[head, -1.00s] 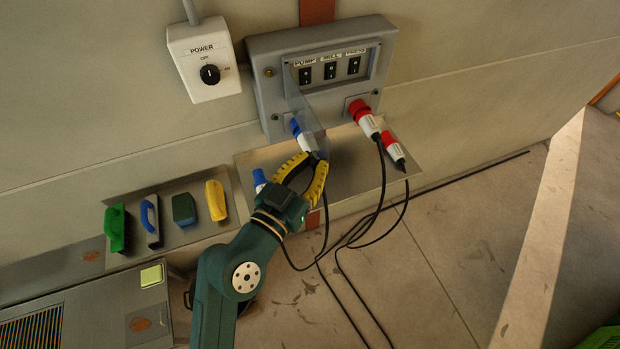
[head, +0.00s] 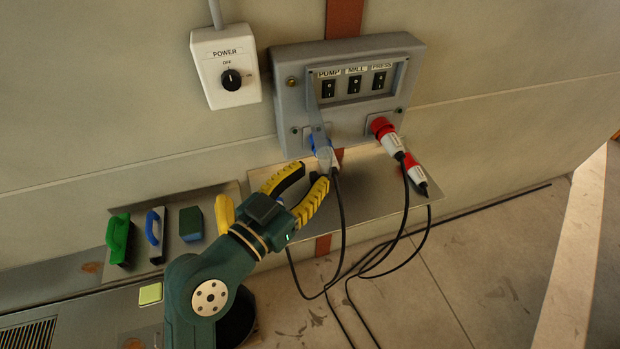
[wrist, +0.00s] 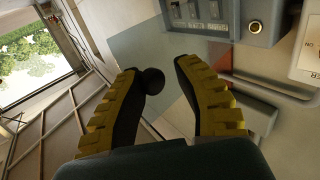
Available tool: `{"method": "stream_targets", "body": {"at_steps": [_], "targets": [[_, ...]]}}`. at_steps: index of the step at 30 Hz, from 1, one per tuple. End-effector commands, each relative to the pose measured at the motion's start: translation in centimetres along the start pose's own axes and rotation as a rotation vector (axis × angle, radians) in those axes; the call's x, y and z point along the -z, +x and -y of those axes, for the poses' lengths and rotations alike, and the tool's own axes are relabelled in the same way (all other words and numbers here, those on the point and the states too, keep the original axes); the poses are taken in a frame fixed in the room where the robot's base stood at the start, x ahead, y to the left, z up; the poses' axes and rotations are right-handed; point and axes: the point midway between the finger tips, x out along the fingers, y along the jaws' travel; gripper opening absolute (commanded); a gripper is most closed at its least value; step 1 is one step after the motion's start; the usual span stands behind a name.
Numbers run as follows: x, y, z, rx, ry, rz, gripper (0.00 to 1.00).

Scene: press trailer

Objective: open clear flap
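The clear flap (head: 319,115) is a see-through panel at the left side of the switch recess on the grey switch box (head: 287,105). It stands out from the box, seen nearly edge-on in the head view. In the wrist view the flap (wrist: 135,42) looks like a pale tinted sheet beyond the fingers. My gripper (head: 313,174) is below and left of the flap's lower end, its yellow-and-black fingers apart. In the wrist view my gripper (wrist: 157,68) is open. A dark round thing (wrist: 153,81) shows between the fingertips; I cannot tell whether they touch it.
A blue plug (head: 322,152) sits close to the fingertips below the box. Red plugs (head: 386,134) and hanging black cables (head: 340,230) are to the right. A metal shelf (head: 385,203) lies below. A white power switch box (head: 225,68) is at the left, brushes (head: 118,240) lower left.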

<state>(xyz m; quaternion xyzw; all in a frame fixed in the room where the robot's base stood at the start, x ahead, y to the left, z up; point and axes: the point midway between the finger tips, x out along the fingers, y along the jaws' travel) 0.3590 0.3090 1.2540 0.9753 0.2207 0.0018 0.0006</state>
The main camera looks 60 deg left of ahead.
Motion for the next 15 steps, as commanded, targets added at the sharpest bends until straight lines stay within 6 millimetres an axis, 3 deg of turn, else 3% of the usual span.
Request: {"method": "stream_targets", "body": {"at_steps": [1,4,11,15], "targets": [[-0.8,0.1,0.1,0.002,-0.003,0.018,0.37],[-0.8,0.1,0.1,0.001,-0.003,0.017,0.53],[-0.4,0.0,0.0,-0.001,-0.001,0.010,0.53],[-0.4,-1.4,0.1,0.001,-0.001,0.010,0.53]]}}
